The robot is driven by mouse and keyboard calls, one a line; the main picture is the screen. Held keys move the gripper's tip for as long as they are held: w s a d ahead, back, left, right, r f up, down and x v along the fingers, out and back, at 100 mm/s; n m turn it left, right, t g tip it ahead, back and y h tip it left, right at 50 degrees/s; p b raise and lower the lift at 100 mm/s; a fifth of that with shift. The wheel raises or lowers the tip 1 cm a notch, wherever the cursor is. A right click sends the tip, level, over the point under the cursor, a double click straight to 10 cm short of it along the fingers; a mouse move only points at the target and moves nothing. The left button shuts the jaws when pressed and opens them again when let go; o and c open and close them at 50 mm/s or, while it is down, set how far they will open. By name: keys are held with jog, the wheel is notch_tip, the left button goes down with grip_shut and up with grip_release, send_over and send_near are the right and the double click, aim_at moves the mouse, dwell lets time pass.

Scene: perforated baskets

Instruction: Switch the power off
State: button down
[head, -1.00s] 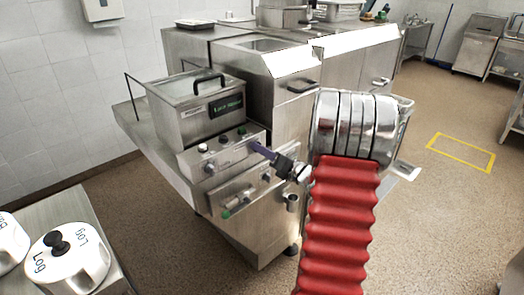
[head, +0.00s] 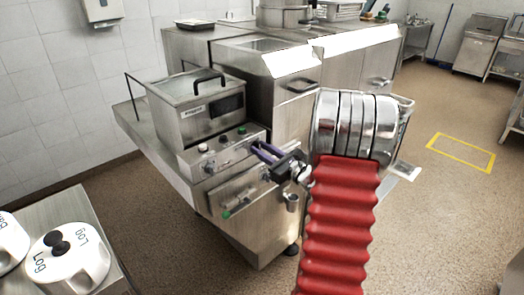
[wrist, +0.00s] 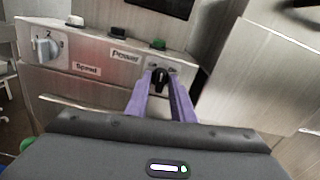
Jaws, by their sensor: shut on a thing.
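The grey control panel (head: 225,150) is on the front of the steel machine. In the wrist view, the panel (wrist: 95,66) carries a "Power" label (wrist: 125,57) and a "Speed" label (wrist: 86,69). A black power knob (wrist: 160,77) is right of the "Power" label. My gripper (wrist: 161,84) has its two purple fingers shut on this knob, one on each side. In the head view, my gripper (head: 257,147) reaches the panel's right part and hides the knob. The display (head: 227,104) above is dark.
A grey dial (wrist: 46,47) sits at the panel's left, with white, black and green buttons along its top. A lower panel (head: 240,195) is below. White lidded pots (head: 75,262) stand at lower left. Open floor lies at right.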

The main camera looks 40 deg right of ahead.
jog(key=shift+f+n, duration=0.1)
jog(key=shift+n, duration=3.6)
jog(key=c, duration=1.8)
grip_release()
jog(key=s, duration=1.4)
jog(key=shift+d, duration=0.15)
jog(key=shift+w, duration=0.1)
